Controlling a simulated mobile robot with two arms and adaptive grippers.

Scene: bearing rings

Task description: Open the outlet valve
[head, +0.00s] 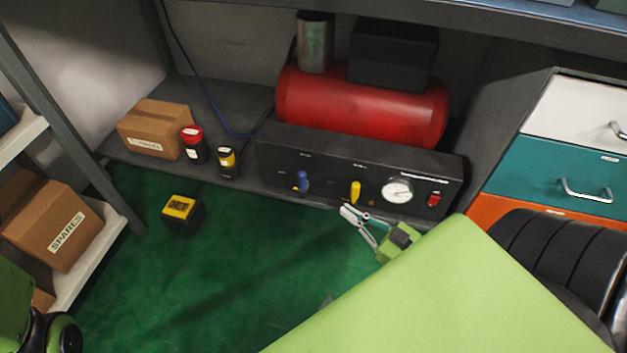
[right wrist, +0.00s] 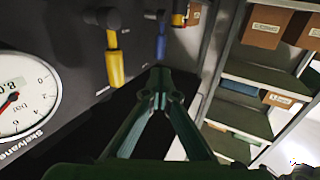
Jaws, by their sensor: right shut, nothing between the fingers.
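The black compressor panel (head: 327,175) carries a blue lever (head: 302,181) on the left and a yellow lever (head: 355,191) near the middle. The small labels are too blurred to read, so I cannot tell which is the outlet valve. In the right wrist view, the yellow lever (right wrist: 115,62) hangs down from a dark pivot, and the blue lever (right wrist: 160,45) is farther off. My right gripper (head: 349,212) is just in front of and below the yellow lever. Its fingers (right wrist: 164,78) meet at the tips, empty and apart from both levers. My left gripper is out of view.
A round gauge (head: 397,190) and a red switch (head: 433,199) sit right of the yellow lever. A red tank (head: 362,108) lies behind the panel. A yellow-topped block (head: 182,211) stands on the green floor, with cans and a cardboard box (head: 152,128) on the low shelf.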

